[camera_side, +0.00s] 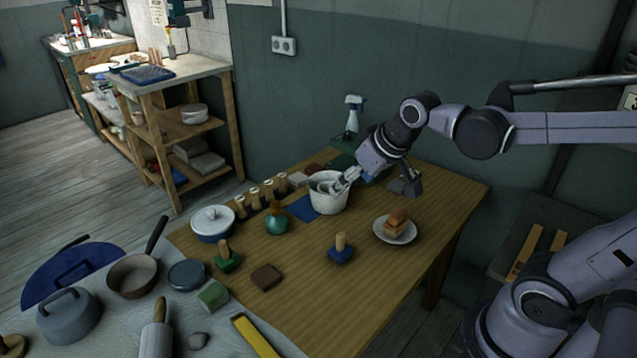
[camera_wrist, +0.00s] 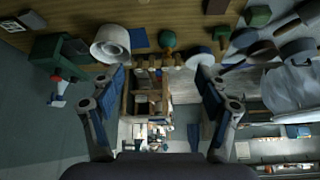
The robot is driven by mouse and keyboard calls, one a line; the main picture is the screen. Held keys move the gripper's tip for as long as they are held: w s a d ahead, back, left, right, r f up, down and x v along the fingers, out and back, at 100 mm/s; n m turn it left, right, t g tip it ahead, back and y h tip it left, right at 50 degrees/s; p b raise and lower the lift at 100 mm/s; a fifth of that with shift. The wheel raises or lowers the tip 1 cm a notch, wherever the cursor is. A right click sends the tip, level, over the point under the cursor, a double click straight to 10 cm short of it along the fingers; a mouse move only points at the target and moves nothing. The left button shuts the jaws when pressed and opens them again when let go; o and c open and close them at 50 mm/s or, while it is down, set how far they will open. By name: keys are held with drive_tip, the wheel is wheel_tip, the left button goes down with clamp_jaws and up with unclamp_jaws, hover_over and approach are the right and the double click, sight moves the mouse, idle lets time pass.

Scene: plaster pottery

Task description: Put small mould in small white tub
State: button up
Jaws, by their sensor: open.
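The small white tub (camera_side: 328,196) stands upright on the wooden table beside a blue mat. My gripper (camera_side: 346,181) is at the tub's rim in the side view, its fingers overlapping the opening; I cannot tell whether they touch it. In the wrist view the tub (camera_wrist: 110,36) shows upside down, close to the left finger. My gripper (camera_wrist: 160,78) is open there, with nothing held between its fingers. I cannot pick out the small mould with certainty in either view. The tub's inside is mostly hidden.
A green box (camera_wrist: 48,48) and a spray bottle (camera_side: 352,116) stand behind the tub. A teal vase (camera_side: 276,224), a lidded white pot (camera_side: 213,226), a blue stamp (camera_side: 341,252) and a plate (camera_side: 410,235) with blocks stand around it.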

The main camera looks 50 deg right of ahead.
drive_tip(key=s+a+f+n, duration=0.1)
drive_tip(key=s+a+f, duration=0.1)
drive_tip(key=s, duration=0.5)
drive_tip(key=shift+a+n+t+y, duration=0.3)
drive_tip(key=shift+a+t+y, duration=0.1)
drive_tip(key=shift+a, duration=0.25)
